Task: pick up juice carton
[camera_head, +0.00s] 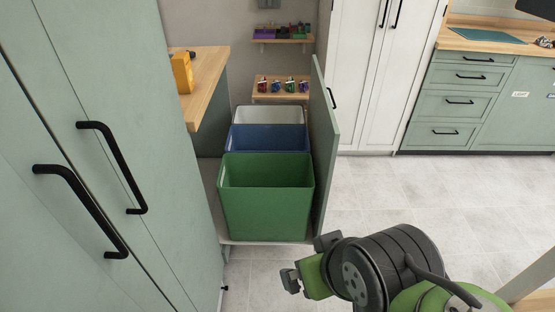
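An orange-yellow carton (181,72), which looks like the juice carton, stands near the left end of a wooden countertop (208,72). The green cabinet on the left borders it closely, and its label cannot be read. My gripper (307,262) is low in the middle of the view, in front of the pull-out bins. Its two dark fingers are apart, and I see nothing between them. It is well to the right of the carton and nearer to the camera.
Green (267,205), blue (268,140) and white (268,116) bins stand in a pulled-out drawer with an upright front panel (324,145). Tall green cabinet doors (95,150) with black handles fill the left. Tiled floor (420,190) is clear to the right. Small shelves (281,96) hold several items.

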